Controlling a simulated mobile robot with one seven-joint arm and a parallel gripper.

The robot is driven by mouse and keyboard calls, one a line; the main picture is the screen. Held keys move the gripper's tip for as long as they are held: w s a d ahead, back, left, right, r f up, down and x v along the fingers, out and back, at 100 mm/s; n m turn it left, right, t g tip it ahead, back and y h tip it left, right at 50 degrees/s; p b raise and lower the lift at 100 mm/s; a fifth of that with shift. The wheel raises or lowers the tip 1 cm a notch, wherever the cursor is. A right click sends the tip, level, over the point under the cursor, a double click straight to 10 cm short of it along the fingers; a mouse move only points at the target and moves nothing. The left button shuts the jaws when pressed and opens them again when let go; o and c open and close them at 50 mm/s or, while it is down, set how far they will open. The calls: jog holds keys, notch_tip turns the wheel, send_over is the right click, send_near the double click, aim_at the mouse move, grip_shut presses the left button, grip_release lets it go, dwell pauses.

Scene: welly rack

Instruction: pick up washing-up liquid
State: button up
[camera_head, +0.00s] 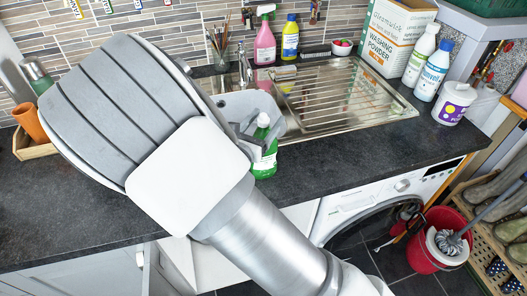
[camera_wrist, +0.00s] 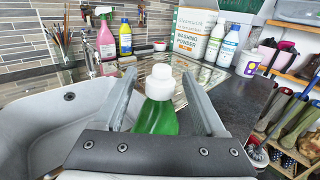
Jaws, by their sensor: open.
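The washing-up liquid is a green bottle with a white cap (camera_head: 264,150), standing on the dark worktop at the front edge of the sink. In the wrist view the green bottle (camera_wrist: 157,118) stands upright between the two fingers, its lower part hidden by my gripper body. My gripper (camera_head: 255,128) is open, with a finger on each side of the bottle; it also shows in the wrist view (camera_wrist: 160,95). I cannot tell whether either finger touches it. In the head view my arm hides part of the worktop and sink.
Behind the sink stand a pink spray bottle (camera_head: 265,38) and a yellow bottle (camera_head: 290,40). A washing powder box (camera_head: 393,38) and white bottles (camera_head: 431,72) stand at the right. A red bucket (camera_head: 436,228) is on the floor. The worktop right of the bottle (camera_head: 370,150) is clear.

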jog(key=shift+x, duration=1.05)
grip_shut()
dwell(0.6)
